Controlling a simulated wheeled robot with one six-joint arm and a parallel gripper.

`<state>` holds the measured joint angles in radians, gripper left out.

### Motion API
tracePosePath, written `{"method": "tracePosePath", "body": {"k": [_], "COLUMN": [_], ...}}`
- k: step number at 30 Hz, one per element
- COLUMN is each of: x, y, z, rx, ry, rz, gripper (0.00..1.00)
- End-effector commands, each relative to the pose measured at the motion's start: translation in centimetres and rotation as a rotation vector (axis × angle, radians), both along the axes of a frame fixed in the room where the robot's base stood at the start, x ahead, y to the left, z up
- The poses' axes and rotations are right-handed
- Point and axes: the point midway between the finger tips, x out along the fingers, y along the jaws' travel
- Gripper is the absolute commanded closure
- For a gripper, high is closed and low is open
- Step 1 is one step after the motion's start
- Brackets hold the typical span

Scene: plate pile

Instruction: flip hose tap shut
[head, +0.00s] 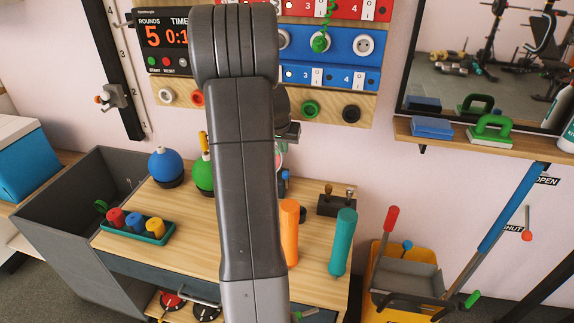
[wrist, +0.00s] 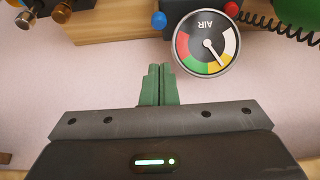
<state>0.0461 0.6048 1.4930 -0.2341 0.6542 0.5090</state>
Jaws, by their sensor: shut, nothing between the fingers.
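My gripper (wrist: 159,70) shows in the wrist view with its two green fingers together and nothing between them. In the head view my arm hides most of it. No hose tap can be named with certainty. In the head view, a thin lever with a red ball end (head: 527,236) hangs at the right wall, ball downward, near a SHUT label (head: 513,229) and below an OPEN label (head: 545,181). Whether this is the tap is unclear. My gripper is far to its left, apart from it. In the wrist view, the fingers are just below and left of a round AIR gauge (wrist: 206,43).
A blue pole (head: 507,208) slants in front of the labels. A yellow bucket (head: 400,270) stands below. Orange (head: 289,235) and teal (head: 342,240) cylinders stand on the wooden bench. In the wrist view, a blue knob (wrist: 159,20) and a black coiled hose (wrist: 285,30) flank the gauge.

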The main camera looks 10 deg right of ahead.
Motion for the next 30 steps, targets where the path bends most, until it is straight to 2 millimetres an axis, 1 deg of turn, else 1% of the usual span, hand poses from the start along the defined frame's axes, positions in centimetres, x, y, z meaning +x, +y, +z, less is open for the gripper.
{"method": "tracePosePath", "body": {"k": [1, 9, 15, 18, 21, 30], "x": [0.4, 2.4, 3.6, 4.0, 4.3, 4.4], "y": [-0.2, -1.1, -1.6, -1.7, -1.8, -1.9], "z": [-1.1, -6.0, -8.8, -9.8, -10.2, -10.5], "rx": [-0.001, 0.000, 0.000, 0.000, -0.001, -0.001], "ry": [0.003, 0.003, 0.002, 0.001, -0.001, -0.001], "rz": [-0.001, 0.001, 0.000, 0.000, 0.001, 0.001], "gripper": [1.00, 1.00, 1.00, 1.00, 1.00, 1.00]}}
